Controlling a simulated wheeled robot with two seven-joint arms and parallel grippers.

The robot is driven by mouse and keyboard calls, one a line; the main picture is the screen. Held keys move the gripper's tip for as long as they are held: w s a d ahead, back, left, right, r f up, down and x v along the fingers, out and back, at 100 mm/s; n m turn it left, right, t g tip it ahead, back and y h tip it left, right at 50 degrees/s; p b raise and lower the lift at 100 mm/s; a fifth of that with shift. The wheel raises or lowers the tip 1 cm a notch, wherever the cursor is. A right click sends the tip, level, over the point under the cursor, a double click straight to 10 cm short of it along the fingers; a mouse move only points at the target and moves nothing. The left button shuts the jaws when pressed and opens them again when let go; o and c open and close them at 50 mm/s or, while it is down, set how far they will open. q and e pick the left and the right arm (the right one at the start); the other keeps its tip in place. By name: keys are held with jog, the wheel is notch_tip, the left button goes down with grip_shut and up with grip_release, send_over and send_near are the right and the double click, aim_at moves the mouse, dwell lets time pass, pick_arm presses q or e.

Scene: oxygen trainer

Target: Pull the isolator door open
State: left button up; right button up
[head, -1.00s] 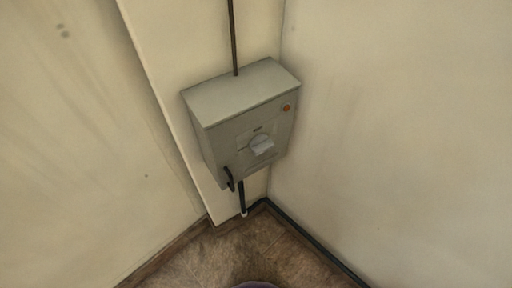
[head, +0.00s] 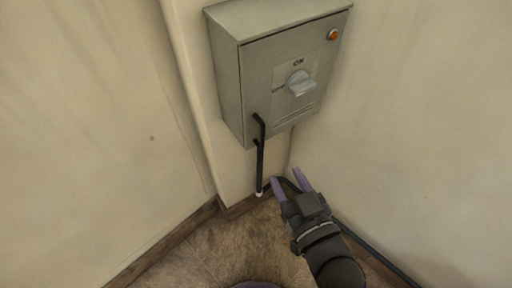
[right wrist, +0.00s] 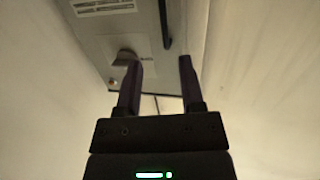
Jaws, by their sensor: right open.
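The isolator (head: 285,75) is a grey box on the wall with its door shut. Its front carries a light rotary knob (head: 300,84) beside an "ON" mark, and a black bar handle (head: 260,130) at the door's lower left. My right gripper (head: 290,180) is open and empty, below the box and a little right of the handle, apart from both. In the right wrist view the box (right wrist: 100,45), the knob (right wrist: 126,60) and the handle (right wrist: 165,24) show beyond the open fingers (right wrist: 158,75). My left gripper is not in view.
An orange indicator (head: 333,34) sits at the door's upper right. Walls close in on both sides; the brown floor (head: 230,250) is clear.

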aim_at(263, 133)
jog(key=shift+t+y, duration=0.3)
jog(key=b+x, duration=0.1)
jog(key=x, duration=0.2)
jog(key=r+b+x, duration=0.1)
jog(key=x, duration=0.1)
jog(key=b+x, duration=0.1)
jog(key=x, duration=0.2)
jog(key=shift+w+a+r, duration=0.25)
jog(key=shift+a+r, duration=0.05)
jog(key=shift+w+a+r, duration=0.15)
jog(key=shift+w+a, duration=0.1)
jog(key=shift+w, duration=0.25)
jog(key=c, duration=0.6)
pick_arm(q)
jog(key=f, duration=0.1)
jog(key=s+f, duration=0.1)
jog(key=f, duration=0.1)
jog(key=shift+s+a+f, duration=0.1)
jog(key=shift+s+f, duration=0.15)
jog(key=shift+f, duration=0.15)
pick_arm(e)
grip_shut()
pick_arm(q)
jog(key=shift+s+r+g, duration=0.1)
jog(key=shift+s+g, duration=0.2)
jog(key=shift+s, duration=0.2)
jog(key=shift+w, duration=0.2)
